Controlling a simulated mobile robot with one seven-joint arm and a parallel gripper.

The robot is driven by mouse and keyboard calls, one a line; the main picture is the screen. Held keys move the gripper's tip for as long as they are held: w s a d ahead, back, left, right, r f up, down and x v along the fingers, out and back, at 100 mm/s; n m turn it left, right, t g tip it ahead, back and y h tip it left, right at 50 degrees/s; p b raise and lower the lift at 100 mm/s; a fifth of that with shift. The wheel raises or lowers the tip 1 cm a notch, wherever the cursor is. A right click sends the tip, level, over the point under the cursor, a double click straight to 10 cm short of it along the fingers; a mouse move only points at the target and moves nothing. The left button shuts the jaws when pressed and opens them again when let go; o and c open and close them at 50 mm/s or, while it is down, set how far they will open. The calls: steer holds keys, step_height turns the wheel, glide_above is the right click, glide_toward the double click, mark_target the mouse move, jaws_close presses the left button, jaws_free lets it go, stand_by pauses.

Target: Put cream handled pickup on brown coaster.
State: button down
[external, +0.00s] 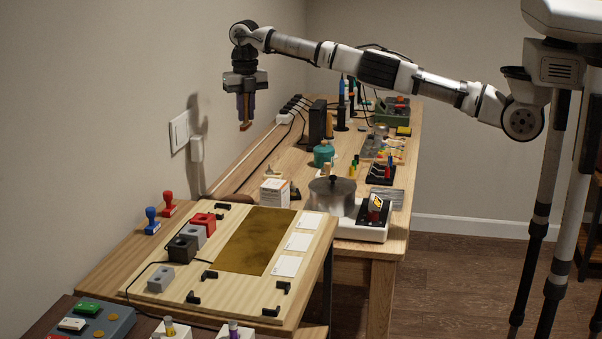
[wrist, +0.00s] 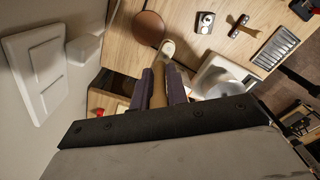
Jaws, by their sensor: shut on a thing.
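My gripper (external: 245,112) is high above the workbench near the left wall, pointing down. In the wrist view its purple fingers (wrist: 162,80) are shut on a slim tan piece with a pale cream rounded end (wrist: 168,48), which I take to be the cream handled pickup. In the external view an orange-brown part of it (external: 245,125) shows at the fingers. The round brown coaster (wrist: 148,27) lies flat on the wooden bench in the wrist view. The cream end appears just beside the coaster's lower right edge in that picture, with the pickup held in the air.
A white wall plate (external: 180,131) is on the wall close to my gripper. A metal pot (external: 332,195) and a white box (external: 275,192) stand on the bench. A wooden board (external: 285,215) with small blocks lies in front. Cables and tools fill the bench's far end.

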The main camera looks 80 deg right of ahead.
steer(key=shift+w+a+f, duration=0.1)
steer(key=shift+a+f, duration=0.15)
steer(key=shift+a, duration=0.2)
steer(key=shift+a+f, duration=0.1)
steer(key=shift+f, duration=0.35)
glide_above(245, 202)
step_height(245, 202, down, 19)
steer(key=shift+a+f+p, duration=0.1)
steer(key=shift+f+p, duration=0.05)
steer(key=shift+p, duration=0.2)
steer(key=shift+f, duration=0.15)
steer(key=c, duration=1.4)
jaws_free()
steer(key=shift+c, duration=0.2)
steer(key=shift+o, duration=0.3)
